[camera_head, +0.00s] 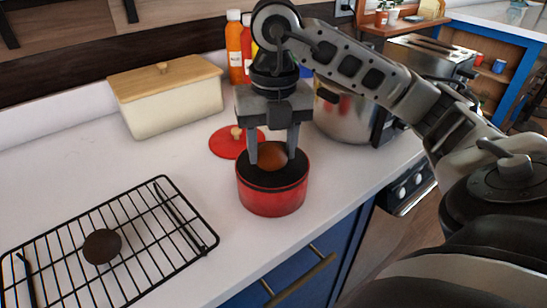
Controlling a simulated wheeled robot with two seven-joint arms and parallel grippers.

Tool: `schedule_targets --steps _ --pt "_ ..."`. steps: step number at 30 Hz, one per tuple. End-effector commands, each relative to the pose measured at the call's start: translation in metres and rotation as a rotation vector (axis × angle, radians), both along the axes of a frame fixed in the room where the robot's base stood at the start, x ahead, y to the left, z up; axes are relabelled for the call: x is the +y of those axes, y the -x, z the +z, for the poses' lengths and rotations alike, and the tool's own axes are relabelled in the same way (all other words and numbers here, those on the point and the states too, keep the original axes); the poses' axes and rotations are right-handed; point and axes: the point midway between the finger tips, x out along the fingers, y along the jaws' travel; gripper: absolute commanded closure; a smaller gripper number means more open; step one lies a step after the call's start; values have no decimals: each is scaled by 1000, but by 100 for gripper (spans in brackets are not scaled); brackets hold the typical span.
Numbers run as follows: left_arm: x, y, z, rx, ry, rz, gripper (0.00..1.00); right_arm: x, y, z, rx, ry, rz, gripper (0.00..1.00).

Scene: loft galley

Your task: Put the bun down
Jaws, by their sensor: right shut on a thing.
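My right gripper (272,157) reaches down from above and is shut on a round brown bun (272,163). The bun sits between the two fingertips at the mouth of a red pot (271,198) with a dark inside. I cannot tell whether the bun touches the pot's bottom. A dark brown round item (102,246), perhaps another bun, lies on a black wire rack (188,262) at the left. My left gripper is not in view.
A red lid (226,146) with a wooden knob lies behind the pot. A cream bread box (170,104) with a wooden lid, sauce bottles (235,62) and a large steel pot (340,118) stand at the back. White counter (225,190) is clear between rack and pot.

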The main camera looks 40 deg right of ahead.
Motion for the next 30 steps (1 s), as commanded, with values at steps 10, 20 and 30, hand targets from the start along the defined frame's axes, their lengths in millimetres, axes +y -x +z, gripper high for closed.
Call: schedule_targets --steps 10,20,30 --pt "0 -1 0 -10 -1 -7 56 -9 -5 -36 2 3 0 74" --pt "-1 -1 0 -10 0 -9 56 -8 -5 -41 -2 0 0 74" --pt "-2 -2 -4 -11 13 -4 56 -8 -5 -49 -2 1 0 38"
